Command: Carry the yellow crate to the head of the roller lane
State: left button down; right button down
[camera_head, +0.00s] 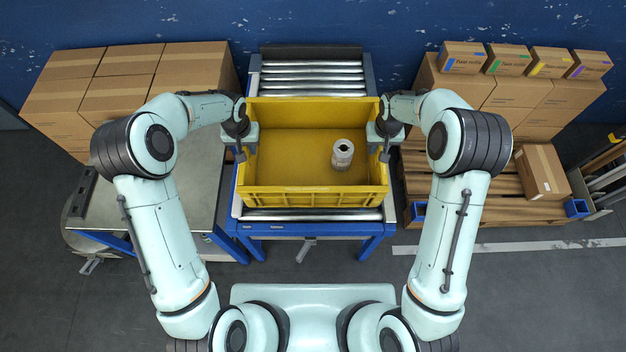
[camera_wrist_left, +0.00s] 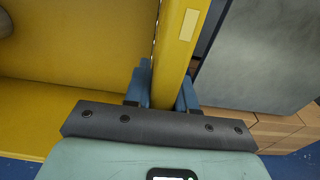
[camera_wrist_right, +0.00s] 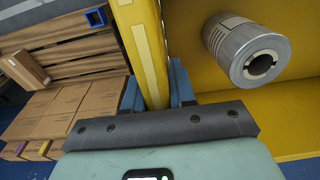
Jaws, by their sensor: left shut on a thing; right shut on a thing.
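The yellow crate (camera_head: 312,197) is upright over the near part of the roller lane (camera_head: 313,78). A grey metal cylinder (camera_head: 342,154) with a hole in its end is in the crate, right of its middle; it also shows in the right wrist view (camera_wrist_right: 245,50). My left gripper (camera_head: 241,137) is shut on the crate's left wall, with one finger on each side in the left wrist view (camera_wrist_left: 165,90). My right gripper (camera_head: 384,137) is shut on the right wall, also seen in the right wrist view (camera_wrist_right: 157,90). I cannot tell whether the crate touches the rollers.
A steel-topped table (camera_head: 200,205) stands close to the lane's left. Brown cartons (camera_head: 120,85) are stacked at the back left. A wooden pallet (camera_head: 470,185) with cartons stands at the right, with small labelled boxes (camera_head: 508,60) on top. Bare rollers show beyond the crate.

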aim_at(374, 177)
pick_arm(q)
jog(key=shift+f, duration=0.1)
pick_arm(e)
jog(key=shift+f, duration=0.1)
